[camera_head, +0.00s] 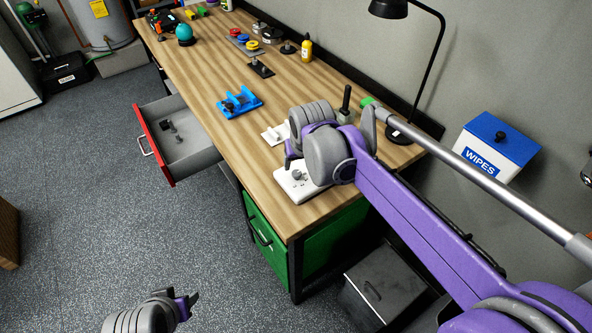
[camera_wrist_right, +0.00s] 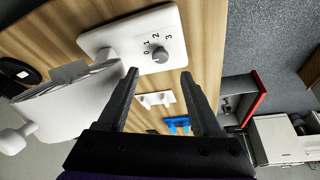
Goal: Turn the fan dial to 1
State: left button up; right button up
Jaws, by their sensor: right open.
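The fan's white base (camera_head: 302,186) lies near the front right of the workbench, partly behind my right wrist in the head view. In the right wrist view, the white base (camera_wrist_right: 105,38) carries a grey dial (camera_wrist_right: 158,54) marked 0, 1, 2, 3. I cannot tell which number it points to. A pale, flat fan-like part (camera_wrist_right: 75,98) stands beside it at left. My right gripper (camera_wrist_right: 158,73) is open and empty, with its fingertips close to the dial and apart from it. My left gripper (camera_head: 188,304) is low over the floor; its jaws are unclear.
The wooden workbench (camera_head: 220,70) holds a smaller white panel (camera_head: 275,134), a blue holder (camera_head: 240,103) and a black lamp (camera_head: 398,133). An open red-fronted drawer (camera_head: 155,145) juts out at left. A wipes box (camera_head: 497,142) hangs on the wall.

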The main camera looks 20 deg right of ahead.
aim_at(297, 173)
jog(key=x, duration=0.7)
jog(key=shift+f, duration=0.15)
jog(key=shift+w, duration=0.1)
grip_shut()
